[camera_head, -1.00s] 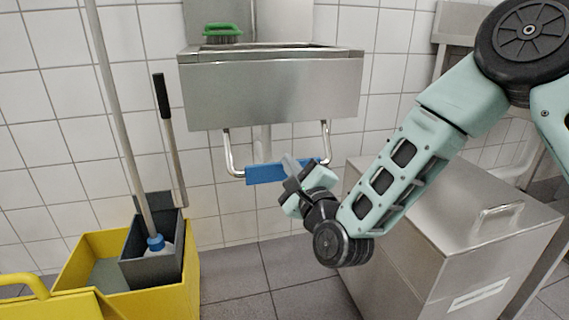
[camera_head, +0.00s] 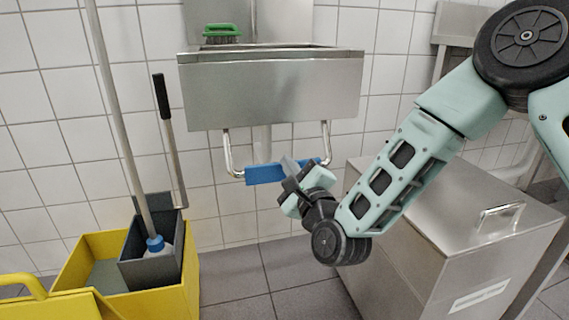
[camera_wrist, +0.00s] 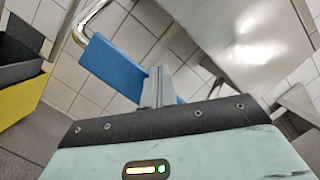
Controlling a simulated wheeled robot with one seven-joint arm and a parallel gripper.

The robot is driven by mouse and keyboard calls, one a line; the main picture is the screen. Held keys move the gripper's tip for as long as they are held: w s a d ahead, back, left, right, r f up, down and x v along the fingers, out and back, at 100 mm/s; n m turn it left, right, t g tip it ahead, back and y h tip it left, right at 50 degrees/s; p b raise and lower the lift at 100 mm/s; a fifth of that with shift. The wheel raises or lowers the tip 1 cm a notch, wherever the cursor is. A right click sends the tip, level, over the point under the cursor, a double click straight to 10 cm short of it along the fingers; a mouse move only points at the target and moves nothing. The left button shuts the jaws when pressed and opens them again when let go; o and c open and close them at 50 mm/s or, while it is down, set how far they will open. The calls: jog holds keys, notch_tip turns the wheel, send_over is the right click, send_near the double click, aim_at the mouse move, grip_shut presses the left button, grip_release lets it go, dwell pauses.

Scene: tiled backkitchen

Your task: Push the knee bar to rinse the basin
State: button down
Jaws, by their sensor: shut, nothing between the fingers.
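The knee bar is a bent metal tube with a blue pad (camera_head: 264,174), hanging below the front of the steel basin (camera_head: 272,90). My gripper (camera_head: 287,164) is shut and empty, its fingertips in front of the right half of the pad. In the wrist view the shut fingers (camera_wrist: 158,84) overlap the right part of the blue pad (camera_wrist: 113,66) and hide some of it. I cannot tell whether they touch it. The inside of the basin is mostly hidden by its front wall.
A green brush (camera_head: 222,34) lies on the basin's back left rim. A yellow mop bucket (camera_head: 192,272) with a grey insert and a mop stands at the left. A steel cabinet (camera_head: 470,215) with a handle stands right, close beside my forearm. Floor below the bar is clear.

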jog(key=shift+w+a+f+b, duration=0.15)
jog(key=shift+w+f+b, duration=0.2)
jog(key=shift+w+f, duration=0.15)
jog(key=shift+w+a+f+b, duration=0.15)
jog(key=shift+w+f+b, duration=0.2)
jog(key=shift+w, duration=0.25)
dwell(1.7)
jog(key=shift+s+d+r+p, duration=0.25)
jog(key=shift+s+r+p, duration=0.15)
jog(key=shift+s+r, duration=0.35)
jog(key=shift+s+d+r+p, duration=0.25)
jog(key=shift+s+r+p, duration=0.15)
jog(key=shift+s, duration=0.5)
jog(key=s+r+p, duration=0.1)
jog(key=s, duration=0.1)
jog(key=s+d+r, duration=0.1)
jog(key=s+r, duration=0.1)
jog(key=shift+p, duration=0.4)
